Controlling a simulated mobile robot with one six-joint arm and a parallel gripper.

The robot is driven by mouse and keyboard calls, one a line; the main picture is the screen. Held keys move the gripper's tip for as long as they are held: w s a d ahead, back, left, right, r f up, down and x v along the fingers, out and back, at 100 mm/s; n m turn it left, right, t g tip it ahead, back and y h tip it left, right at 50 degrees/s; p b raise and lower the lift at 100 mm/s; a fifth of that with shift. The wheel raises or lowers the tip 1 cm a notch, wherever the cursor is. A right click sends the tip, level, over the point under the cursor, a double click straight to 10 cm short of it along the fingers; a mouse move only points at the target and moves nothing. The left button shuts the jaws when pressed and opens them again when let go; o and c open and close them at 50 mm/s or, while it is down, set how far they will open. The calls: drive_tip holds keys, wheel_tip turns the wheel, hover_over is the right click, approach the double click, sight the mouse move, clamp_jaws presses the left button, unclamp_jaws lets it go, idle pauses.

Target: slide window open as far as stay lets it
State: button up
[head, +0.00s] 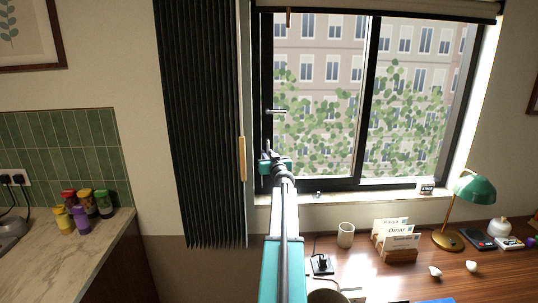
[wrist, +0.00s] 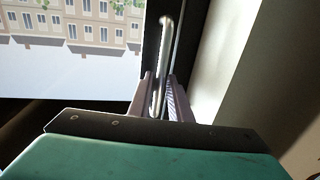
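The black-framed window (head: 365,110) has two panes side by side, and the left pane (head: 315,110) spans its left half. A short silver lever (head: 276,111) is on the dark left stile. My gripper (head: 269,154) is in front of the stile's lower part, below that lever. In the wrist view, a long silver bar handle (wrist: 165,45) with a rounded end runs between the two fingers of my gripper (wrist: 161,85). The fingers look apart, with narrow gaps beside the bar; contact is unclear. In the head view my arm and gripper hide this bar. I cannot make out the stay.
A dark pleated curtain (head: 200,120) with a wooden pull (head: 242,158) hangs left of the window. A small dark object (head: 318,193) sits on the sill (head: 375,194).

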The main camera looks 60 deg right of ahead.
sight(287, 150)
drive_tip(key=shift+c, duration=0.5)
clamp_jaws()
drive_tip(key=s+d+b, duration=0.1)
drive_tip(key=s+b, duration=0.1)
drive_tip(key=s+d+b, duration=0.2)
drive_tip(key=b, duration=0.1)
drive_tip(key=s+d+b, duration=0.2)
drive_tip(key=shift+s+f, duration=0.1)
drive_tip(key=shift+s, duration=0.2)
drive_tip(key=shift+s+d+r+b, duration=0.2)
drive_tip(key=shift+s+d+b, duration=0.1)
drive_tip(key=shift+s+b, duration=0.35)
drive_tip(key=shift+w, duration=0.1)
